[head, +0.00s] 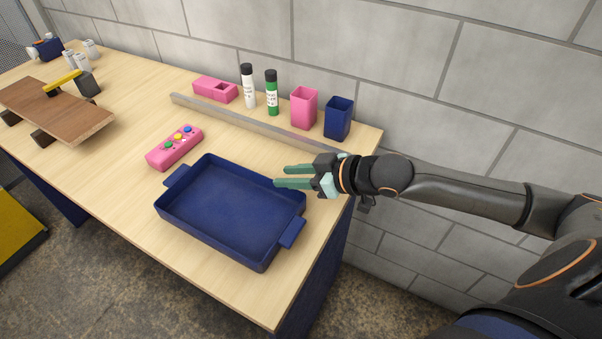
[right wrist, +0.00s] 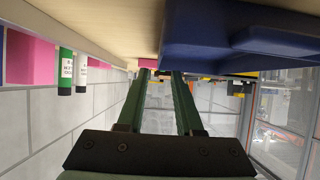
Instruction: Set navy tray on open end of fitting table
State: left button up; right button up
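The navy tray (head: 228,205) is empty and lies on the near right part of the wood-topped table (head: 125,175), with one handle at its upper left and one at its lower right. My right gripper (head: 280,176) is open, with green fingers pointing left at the tray's far right rim. I cannot tell whether they touch it. In the right wrist view, nothing shows between the fingers (right wrist: 162,85), and the tray (right wrist: 215,35) shows beyond them at the top. My left gripper is not in view.
A pink block with coloured buttons (head: 175,147) lies left of the tray. Behind it run a grey rail (head: 240,122), a white bottle (head: 248,86), a green bottle (head: 272,92), a pink cup (head: 304,108) and a navy cup (head: 338,118). A brown board (head: 55,108) lies at the left.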

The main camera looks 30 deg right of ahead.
jog(key=shift+s+d+r, duration=0.2)
jog(key=shift+s+d, duration=0.2)
jog(key=shift+s, duration=0.05)
jog(key=shift+v, duration=0.85)
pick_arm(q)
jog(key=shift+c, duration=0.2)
pick_arm(e)
jog(key=shift+r, duration=0.1)
dwell(0.7)
